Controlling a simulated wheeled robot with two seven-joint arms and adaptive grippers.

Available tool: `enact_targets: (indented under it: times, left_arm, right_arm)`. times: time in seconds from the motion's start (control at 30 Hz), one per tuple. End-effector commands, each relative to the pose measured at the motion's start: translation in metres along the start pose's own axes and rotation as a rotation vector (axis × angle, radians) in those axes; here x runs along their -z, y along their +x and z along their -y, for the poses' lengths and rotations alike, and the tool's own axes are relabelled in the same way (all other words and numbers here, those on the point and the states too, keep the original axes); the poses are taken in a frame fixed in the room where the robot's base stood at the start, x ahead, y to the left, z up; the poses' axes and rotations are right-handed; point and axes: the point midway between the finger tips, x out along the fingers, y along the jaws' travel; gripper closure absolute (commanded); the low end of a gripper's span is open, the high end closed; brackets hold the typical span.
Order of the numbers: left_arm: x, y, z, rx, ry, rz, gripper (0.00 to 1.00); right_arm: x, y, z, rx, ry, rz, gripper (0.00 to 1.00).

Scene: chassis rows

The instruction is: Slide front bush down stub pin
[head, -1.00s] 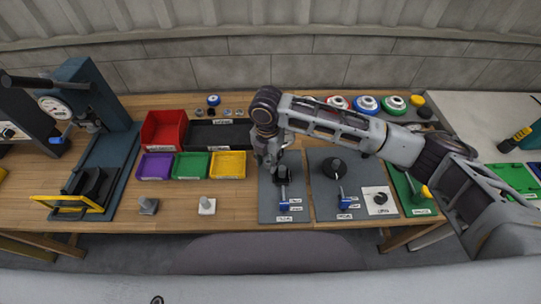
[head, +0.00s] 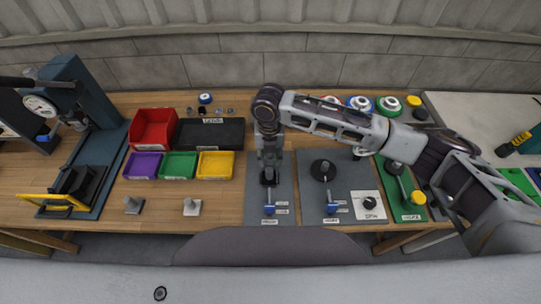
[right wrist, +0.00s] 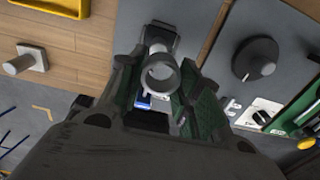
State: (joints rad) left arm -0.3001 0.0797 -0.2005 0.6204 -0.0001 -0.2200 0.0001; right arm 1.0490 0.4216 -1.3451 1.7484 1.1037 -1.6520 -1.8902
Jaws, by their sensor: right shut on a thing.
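My right gripper (head: 268,160) is over the left grey plate (head: 256,212), at a dark mount (head: 268,178). In the right wrist view its green-padded fingers (right wrist: 160,88) stand on either side of a grey, hollow ring, the bush (right wrist: 160,76). I see the bush's open end. The gripper is shut on it. A dark block (right wrist: 160,40) lies just beyond the bush, and a blue part (right wrist: 143,102) shows below it. I cannot make out the stub pin or tell whether the bush is around it. My left gripper is not in view.
A second grey plate (head: 345,182) with a black knob (head: 323,170) lies to the right. Red (head: 153,129), purple (head: 142,166), green (head: 179,166) and yellow (head: 215,166) bins stand left. A press (head: 90,130) stands far left. Two pegged blocks (head: 192,207) sit near the front edge.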

Motion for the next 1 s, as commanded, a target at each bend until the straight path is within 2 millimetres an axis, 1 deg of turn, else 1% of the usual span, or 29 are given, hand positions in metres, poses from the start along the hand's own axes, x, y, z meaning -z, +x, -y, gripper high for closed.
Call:
enact_targets:
  times: [0.23, 0.43, 1.0]
  left_arm:
    - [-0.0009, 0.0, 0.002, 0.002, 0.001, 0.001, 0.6]
    - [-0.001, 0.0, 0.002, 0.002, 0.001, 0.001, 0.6]
    - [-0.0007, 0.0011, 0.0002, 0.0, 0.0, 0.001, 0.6]
  right_arm:
    - [-0.0005, -0.0003, -0.001, -0.004, -0.17, 0.003, 0.92]
    - [-0.0005, -0.0003, -0.0012, -0.005, -0.258, 0.003, 0.92]
    - [-0.0005, 0.0008, -0.0012, -0.005, -0.279, 0.003, 0.92]
